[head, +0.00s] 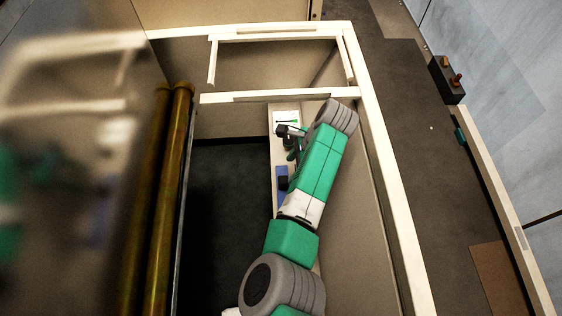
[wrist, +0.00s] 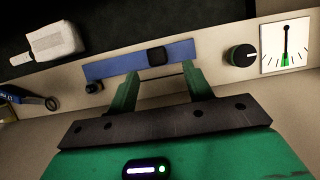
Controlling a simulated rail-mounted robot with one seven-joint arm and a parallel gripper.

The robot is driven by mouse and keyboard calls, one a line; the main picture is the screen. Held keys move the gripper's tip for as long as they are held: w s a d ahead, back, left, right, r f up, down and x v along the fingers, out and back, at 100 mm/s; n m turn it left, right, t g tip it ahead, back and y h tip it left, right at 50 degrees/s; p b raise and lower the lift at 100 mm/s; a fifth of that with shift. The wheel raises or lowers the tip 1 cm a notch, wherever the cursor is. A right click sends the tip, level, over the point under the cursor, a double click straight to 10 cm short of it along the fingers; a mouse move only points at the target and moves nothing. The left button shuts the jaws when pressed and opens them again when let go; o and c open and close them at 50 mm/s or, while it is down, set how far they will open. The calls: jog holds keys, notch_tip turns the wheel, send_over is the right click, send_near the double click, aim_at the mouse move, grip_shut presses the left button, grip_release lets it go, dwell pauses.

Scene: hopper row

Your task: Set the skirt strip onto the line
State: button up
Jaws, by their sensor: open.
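A flat blue strip (wrist: 120,62) with a black block (wrist: 157,56) on its top lies along the pale ledge in the wrist view. I take it for the skirt strip. It also shows in the head view (head: 282,180). My gripper (wrist: 163,78) is open, its two green fingers apart at the strip's near edge. Nothing is held between them. A thin dark line (wrist: 160,75) shows between the fingers; I cannot tell whether it is the task's line. In the head view my arm hides part of the ledge.
Beside the strip are a black knob (wrist: 241,56) and a white dial (wrist: 286,46). A white block (wrist: 55,43) and a blue-handled tool (wrist: 35,100) lie at left. Two brass rollers (head: 168,200) and a dark floor (head: 230,220) flank the ledge. Cream frame bars (head: 280,96) cross beyond.

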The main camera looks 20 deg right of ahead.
aim_at(283, 180)
jog(key=x, duration=0.2)
jog(key=b+x, duration=0.1)
jog(key=x, duration=0.5)
jog(key=shift+s+b, duration=0.3)
jog(key=shift+s, duration=0.05)
jog(key=shift+c, duration=0.4)
grip_shut()
